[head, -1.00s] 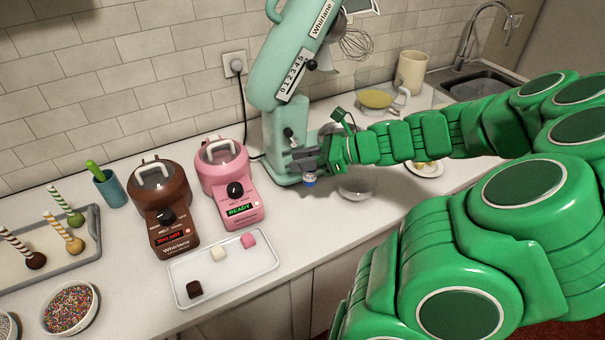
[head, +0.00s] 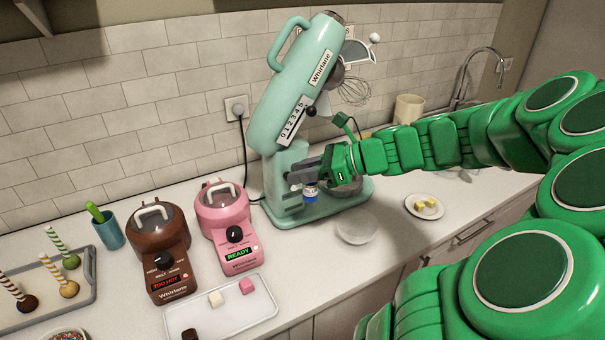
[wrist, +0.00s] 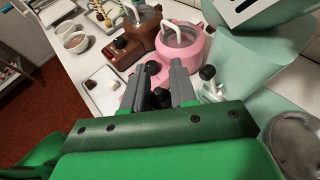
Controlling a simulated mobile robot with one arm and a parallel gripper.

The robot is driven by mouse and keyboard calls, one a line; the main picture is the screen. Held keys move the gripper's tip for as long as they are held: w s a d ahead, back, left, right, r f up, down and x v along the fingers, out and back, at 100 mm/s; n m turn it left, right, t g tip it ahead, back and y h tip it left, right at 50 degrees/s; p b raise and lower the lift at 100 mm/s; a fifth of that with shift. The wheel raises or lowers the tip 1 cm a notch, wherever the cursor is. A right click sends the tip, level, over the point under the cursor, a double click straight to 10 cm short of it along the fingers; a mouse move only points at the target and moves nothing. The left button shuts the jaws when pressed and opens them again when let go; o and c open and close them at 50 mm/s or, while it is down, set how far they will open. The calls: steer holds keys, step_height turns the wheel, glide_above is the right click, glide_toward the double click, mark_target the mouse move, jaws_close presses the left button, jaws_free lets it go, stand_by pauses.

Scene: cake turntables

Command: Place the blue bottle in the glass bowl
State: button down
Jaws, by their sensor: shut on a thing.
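My gripper (head: 304,181) is shut on a small bottle with a blue lower part (head: 310,196), held in the air in front of the mint stand mixer (head: 290,120). In the wrist view my gripper (wrist: 160,80) shows its grey fingers, and the bottle is hard to make out between them. The clear glass bowl (head: 356,228) stands on the counter, below and to the right of the bottle. The bottle is apart from the bowl. I see no contents in the bowl.
A pink melter (head: 226,215) and a brown melter (head: 160,240) stand at the left, with a white tray (head: 250,315) in front. A plate with yellow pieces (head: 424,206) lies to the right. The mixer's metal bowl (head: 347,188) is behind my gripper.

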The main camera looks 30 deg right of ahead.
steer(key=shift+d+f, duration=0.1)
steer(key=shift+d, duration=0.4)
steer(key=s+d+f+n+g+y, duration=0.2)
steer(key=d+f+n+g, duration=0.1)
steer(key=d, duration=0.9)
step_height(320, 180, down, 11)
steer(key=shift+s+d, duration=0.2)
steer(key=shift+d, duration=0.05)
stand_by(0.4)
steer(key=shift+f, duration=0.15)
steer(key=c, duration=0.8)
jaws_free()
